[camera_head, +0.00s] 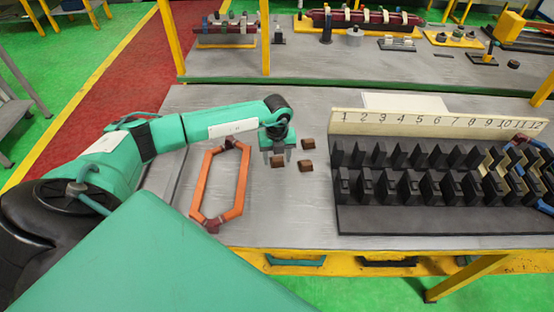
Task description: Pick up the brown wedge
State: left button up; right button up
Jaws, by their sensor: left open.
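Three small brown wedges lie on the grey tabletop near the middle of the head view. One brown wedge (277,161) is just below my left gripper, a second wedge (305,165) is to its right, and a third wedge (307,143) is farther back. My left gripper (277,154) points down with its fingers apart, over or right beside the nearest-left wedge. I cannot tell whether its fingers touch that wedge. My right gripper is not in view.
An orange hexagonal coil (242,178) lies left of the wedges. A black slotted stator fixture (420,219) with a numbered board (350,122) stands to the right. A second table (330,62) behind holds several parts. The tabletop in front of the wedges is clear.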

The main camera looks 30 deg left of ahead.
pick_arm(q)
jog(key=shift+c, duration=0.5)
jog(key=c, duration=0.7)
jog(key=shift+c, duration=0.2)
jog(key=shift+r, duration=0.15)
